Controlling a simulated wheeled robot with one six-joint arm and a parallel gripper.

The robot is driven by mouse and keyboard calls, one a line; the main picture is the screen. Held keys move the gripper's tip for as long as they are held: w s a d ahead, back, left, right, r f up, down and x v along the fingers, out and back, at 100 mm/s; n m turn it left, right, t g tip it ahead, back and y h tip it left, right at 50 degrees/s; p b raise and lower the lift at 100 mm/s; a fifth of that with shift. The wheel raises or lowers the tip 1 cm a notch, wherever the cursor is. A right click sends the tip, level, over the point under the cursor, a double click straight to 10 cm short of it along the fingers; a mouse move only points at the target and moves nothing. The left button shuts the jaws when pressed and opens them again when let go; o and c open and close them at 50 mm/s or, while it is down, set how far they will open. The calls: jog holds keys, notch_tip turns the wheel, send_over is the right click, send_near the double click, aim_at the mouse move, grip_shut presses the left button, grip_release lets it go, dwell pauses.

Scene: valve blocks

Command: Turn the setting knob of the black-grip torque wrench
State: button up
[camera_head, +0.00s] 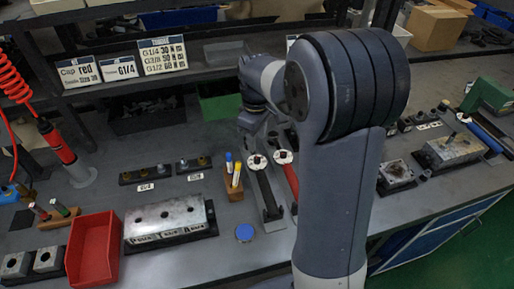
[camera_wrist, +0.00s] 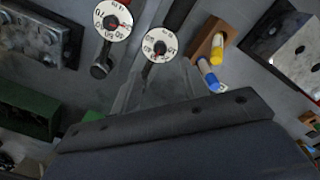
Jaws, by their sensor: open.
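The black-grip torque wrench (camera_head: 267,192) lies on the bench, with a white round dial (camera_head: 257,163) at its far end. In the wrist view, its numbered dial (camera_wrist: 160,45) has a small red mark at the centre. The red-grip wrench (camera_head: 291,181) lies just to its right, with its own dial (camera_wrist: 113,20) at left in the wrist view. My gripper (camera_head: 258,138) is open, just beyond the two dials and apparently above the bench. Its fingertips are small and hard to make out. No contact with the knob is visible.
A wooden holder (camera_head: 234,185) with yellow and blue markers stands close left of the black-grip wrench. A metal block (camera_head: 168,219) and red bin (camera_head: 93,250) are further left. A green bin (camera_head: 220,105) is behind my gripper. A blue disc (camera_head: 244,232) lies in front.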

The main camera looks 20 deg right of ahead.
aim_at(257, 159)
notch_tip(257, 159, up, 3)
jog(key=shift+f, duration=0.1)
dwell(0.3)
notch_tip(257, 159, down, 11)
jog(key=shift+r, duration=0.2)
jog(key=shift+f, duration=0.15)
dwell(0.3)
